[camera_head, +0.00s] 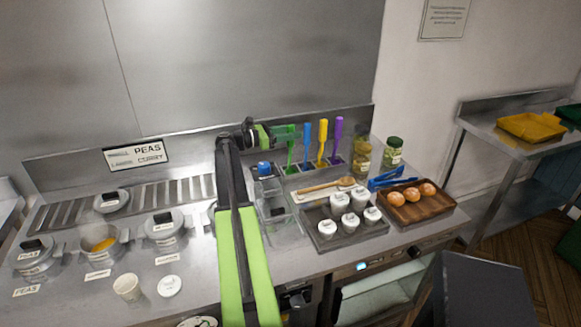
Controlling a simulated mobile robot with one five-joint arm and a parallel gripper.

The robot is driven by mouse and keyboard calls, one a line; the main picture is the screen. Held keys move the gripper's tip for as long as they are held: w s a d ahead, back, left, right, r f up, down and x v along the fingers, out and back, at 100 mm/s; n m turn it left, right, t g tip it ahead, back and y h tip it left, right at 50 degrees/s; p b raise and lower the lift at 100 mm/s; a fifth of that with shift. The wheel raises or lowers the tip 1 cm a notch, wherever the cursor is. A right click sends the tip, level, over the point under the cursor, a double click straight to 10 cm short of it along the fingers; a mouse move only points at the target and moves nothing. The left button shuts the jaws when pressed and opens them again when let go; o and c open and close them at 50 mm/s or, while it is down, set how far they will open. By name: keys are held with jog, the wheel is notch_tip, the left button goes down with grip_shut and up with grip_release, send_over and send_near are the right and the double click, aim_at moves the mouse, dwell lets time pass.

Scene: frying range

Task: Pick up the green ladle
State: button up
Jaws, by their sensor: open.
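The green ladle (290,155) stands upright in a holder at the back of the counter, leftmost in a row of coloured handles. My gripper (284,133) is level with the upper part of its handle, coming from the left. The jaws are open at the handle. They overlap the handle in this view, so I cannot tell whether it lies between them or whether they touch it. The ladle's lower end is hidden in the holder.
Blue (307,142), yellow (322,140) and purple (337,138) utensils stand close to the right. Jars (393,152), a tray of white cups (325,238) and a wooden tray (440,205) are further right. Lidded pots (110,201) are left of my arm.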

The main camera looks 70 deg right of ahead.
jog(key=shift+w, duration=0.1)
grip_shut()
jog(key=shift+r, duration=0.15)
